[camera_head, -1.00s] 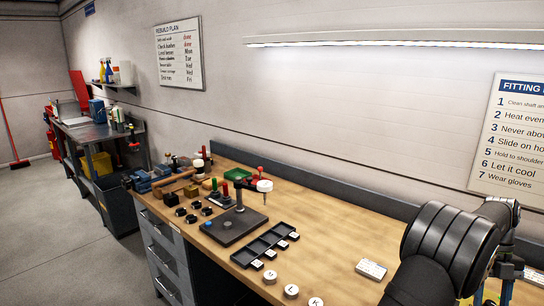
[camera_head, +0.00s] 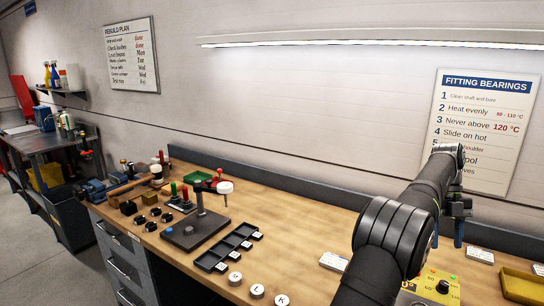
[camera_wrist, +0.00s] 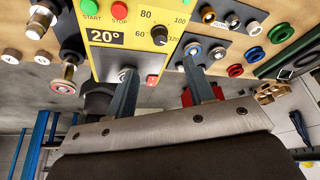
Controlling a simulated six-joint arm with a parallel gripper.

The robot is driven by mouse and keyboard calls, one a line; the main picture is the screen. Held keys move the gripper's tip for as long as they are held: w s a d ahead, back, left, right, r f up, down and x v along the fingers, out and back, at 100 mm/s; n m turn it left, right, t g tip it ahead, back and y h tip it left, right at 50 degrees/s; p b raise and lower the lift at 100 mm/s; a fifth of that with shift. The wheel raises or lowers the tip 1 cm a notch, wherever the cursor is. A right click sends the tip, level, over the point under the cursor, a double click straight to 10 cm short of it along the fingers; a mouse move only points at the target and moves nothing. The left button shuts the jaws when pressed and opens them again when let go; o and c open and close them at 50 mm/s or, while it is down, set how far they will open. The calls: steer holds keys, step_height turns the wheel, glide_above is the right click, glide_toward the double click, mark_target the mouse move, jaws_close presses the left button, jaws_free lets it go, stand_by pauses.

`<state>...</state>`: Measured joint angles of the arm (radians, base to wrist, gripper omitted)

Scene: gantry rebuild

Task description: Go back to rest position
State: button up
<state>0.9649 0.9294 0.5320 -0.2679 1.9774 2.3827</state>
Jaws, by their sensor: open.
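My arm reaches over the right part of the wooden workbench (camera_head: 300,225) in the head view. My gripper (camera_head: 447,236) hangs from the raised wrist, its blue fingers pointing down. In the wrist view my gripper (camera_wrist: 158,68) has its two fingers well apart, with nothing held between them. A yellow control box (camera_wrist: 105,45) with START and STOP buttons and a 20° display lies beyond the fingertips. It also shows below the gripper in the head view (camera_head: 452,284).
A black divided tray (camera_head: 207,263), a dark stand base (camera_head: 190,236) and several small parts occupy the bench's left side. White labelled discs (camera_head: 257,291) lie near the front. A yellow tray (camera_head: 522,287) is at the right. The bench middle is mostly clear.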

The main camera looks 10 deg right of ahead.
mark_target(444, 283)
steer(key=x, duration=1)
steer(key=shift+s+a+f, duration=0.1)
steer(key=shift+s+f, duration=0.1)
steer(key=shift+f, duration=0.1)
steer(key=n+h, duration=0.1)
steer(key=n, duration=0.1)
steer(key=n+h, duration=0.1)
steer(key=n, duration=0.2)
steer(key=shift+a+n, duration=0.15)
steer(key=shift+n, duration=0.15)
steer(key=n+h, duration=0.1)
steer(key=n, duration=0.3)
steer(key=shift+a+n+t+h, duration=0.1)
steer(key=shift+n+t+h, duration=0.2)
steer(key=shift+h, duration=0.1)
steer(key=n+t, duration=0.1)
steer(key=n, duration=0.1)
steer(key=n+h, duration=0.1)
steer(key=n, duration=0.2)
steer(key=shift+s+n+t, duration=0.15)
steer(key=shift+n+t, duration=0.15)
steer(key=shift+t, duration=0.1)
steer(key=shift+s+a+n+t+h, duration=0.15)
steer(key=shift+n+t, duration=0.3)
steer(key=shift+n, duration=0.8)
steer(key=shift+w+d+n+t+h, duration=0.1)
steer(key=shift+n+t+h, duration=0.25)
steer(key=shift+n, duration=0.9)
